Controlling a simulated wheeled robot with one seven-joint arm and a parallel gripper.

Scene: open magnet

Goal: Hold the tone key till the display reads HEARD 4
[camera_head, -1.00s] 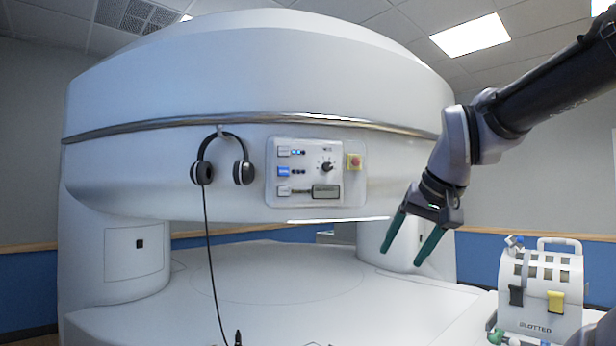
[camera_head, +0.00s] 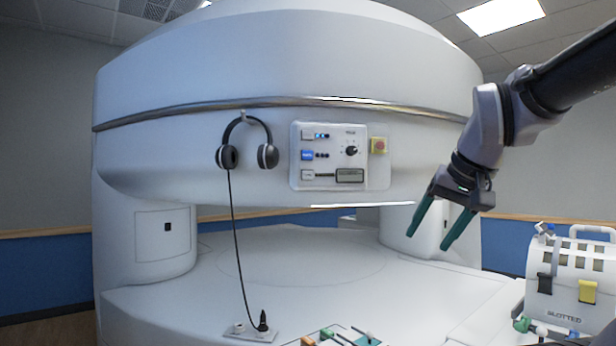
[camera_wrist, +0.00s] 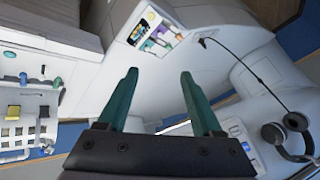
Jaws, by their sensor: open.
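The control panel (camera_head: 322,187) is on the front of the magnet's upper housing. It carries white keys and a blue key (camera_head: 307,155) at its left, a dark knob (camera_head: 351,151), and a small display (camera_head: 349,176) at lower right. The key labels and the display's text are too small to read, so I cannot tell which key is the tone key. My gripper (camera_head: 429,242) is open and empty, right of and below the panel, touching nothing. Its green fingers point down. In the wrist view my gripper (camera_wrist: 158,80) is open; part of the panel (camera_wrist: 240,130) shows beyond the right finger.
A headset (camera_head: 247,150) hangs left of the panel, its cable running down to a socket plate (camera_head: 252,330) on the table. A white slotted case (camera_head: 570,265) stands at right. The magnet table (camera_head: 290,260) is mostly clear.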

